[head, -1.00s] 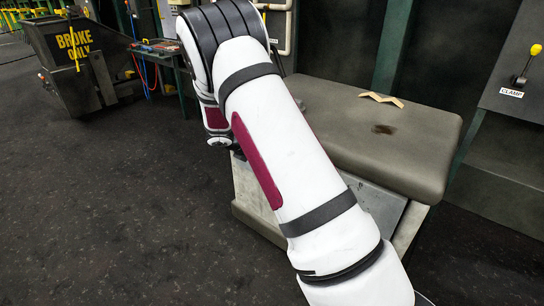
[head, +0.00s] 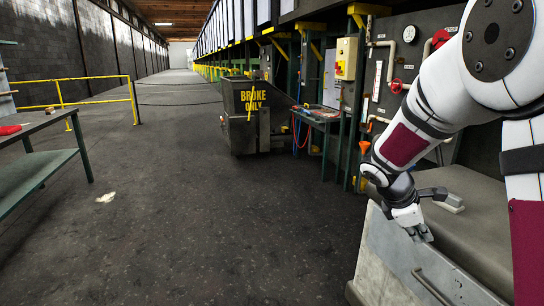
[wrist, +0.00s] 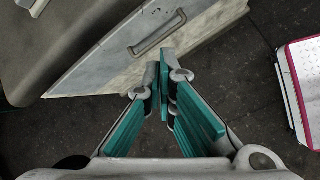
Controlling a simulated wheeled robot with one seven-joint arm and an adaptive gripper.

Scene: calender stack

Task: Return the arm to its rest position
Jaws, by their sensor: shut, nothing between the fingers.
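My arm, white with maroon panels, reaches in from the right of the head view. My gripper (head: 424,236) points down at the near left edge of the grey-topped bench cabinet (head: 385,265). In the wrist view my gripper (wrist: 165,90) shows its teal finger pads converging, with the tips together and nothing between them. The cabinet's pale front with a bar handle (wrist: 158,33) lies beyond the fingertips in that view. I cannot tell how far the fingers are from the cabinet.
A dark "BROKE ONLY" bin (head: 255,115) and a small tool stand (head: 318,118) are beyond the cabinet. A green-legged table (head: 40,165) is at left, with a yellow rail (head: 95,80) behind it. A pale scrap (head: 106,197) lies on the floor. The middle floor is clear.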

